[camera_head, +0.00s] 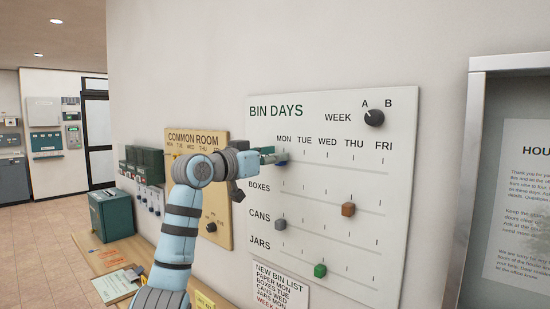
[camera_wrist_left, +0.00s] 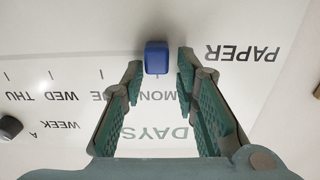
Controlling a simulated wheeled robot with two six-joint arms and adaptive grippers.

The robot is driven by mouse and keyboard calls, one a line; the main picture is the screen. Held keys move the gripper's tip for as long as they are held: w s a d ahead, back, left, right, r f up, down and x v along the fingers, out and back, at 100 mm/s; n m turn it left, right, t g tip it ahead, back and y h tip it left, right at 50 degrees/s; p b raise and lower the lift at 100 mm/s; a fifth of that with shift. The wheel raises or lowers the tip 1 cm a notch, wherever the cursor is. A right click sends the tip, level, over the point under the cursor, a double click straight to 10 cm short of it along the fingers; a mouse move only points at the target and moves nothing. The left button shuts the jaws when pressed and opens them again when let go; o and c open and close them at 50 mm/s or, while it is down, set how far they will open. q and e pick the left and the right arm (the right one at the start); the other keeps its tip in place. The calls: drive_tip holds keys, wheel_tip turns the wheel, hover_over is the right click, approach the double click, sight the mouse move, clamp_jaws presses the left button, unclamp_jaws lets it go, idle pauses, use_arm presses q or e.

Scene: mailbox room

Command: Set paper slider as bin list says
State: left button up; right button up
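The blue paper slider (camera_wrist_left: 156,57) sits at the MON mark of the PAPER row, in the upside-down left wrist view. A bit of it shows in the head view (camera_head: 282,163) beside the fingers. My left gripper (camera_wrist_left: 159,66) is open, one finger on each side of the slider, with small gaps visible. In the head view the left gripper (camera_head: 271,156) reaches the board (camera_head: 400,150) and covers the PAPER label. The new bin list (camera_head: 281,287) reads PAPER MON, BOXES TUE, CANS WED, JARS MON; its last line is cut off. My right gripper is out of view.
A brown slider (camera_head: 348,209) is near THU, a grey slider (camera_head: 280,224) near MON and a green slider (camera_head: 320,270) near WED. The week knob (camera_head: 374,118) is above right. A yellow common room board (camera_head: 222,238) hangs left; a framed notice (camera_head: 515,200) is right.

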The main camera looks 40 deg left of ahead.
use_arm(q)
drive_tip(key=shift+o, duration=0.4)
drive_tip(key=shift+a+f, duration=0.15)
drive_tip(key=s, duration=1.1)
drive_tip(key=shift+s+a, duration=0.3)
drive_tip(key=shift+s, duration=0.05)
drive_tip(key=shift+s, duration=0.1)
